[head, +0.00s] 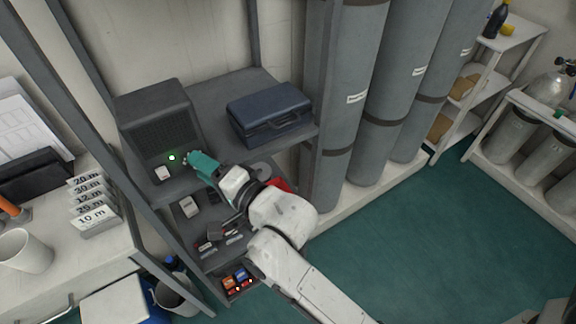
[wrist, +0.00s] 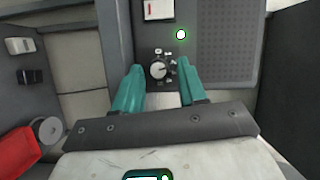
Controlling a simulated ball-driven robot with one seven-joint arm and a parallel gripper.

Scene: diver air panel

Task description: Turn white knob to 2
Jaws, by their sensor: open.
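The white knob (wrist: 158,70) is small and round, on the dark grey front of a box (head: 155,110) on the shelf. Small light marks surround it in the wrist view; their numbers and the knob's setting are too small to read. My gripper (wrist: 160,66) has teal fingers, spread apart, one on each side of the knob in the picture. I cannot tell whether they touch it or the panel. In the head view my gripper (head: 189,158) is at the box's lower front, and the knob is hidden behind it.
A lit green lamp (wrist: 181,35) and a white gauge (wrist: 158,9) are near the knob, beside a speaker grille (wrist: 220,45). A dark blue case (head: 268,112) stands right of the box. Tall grey cylinders (head: 345,95) stand farther right. Several small items lie on lower shelves.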

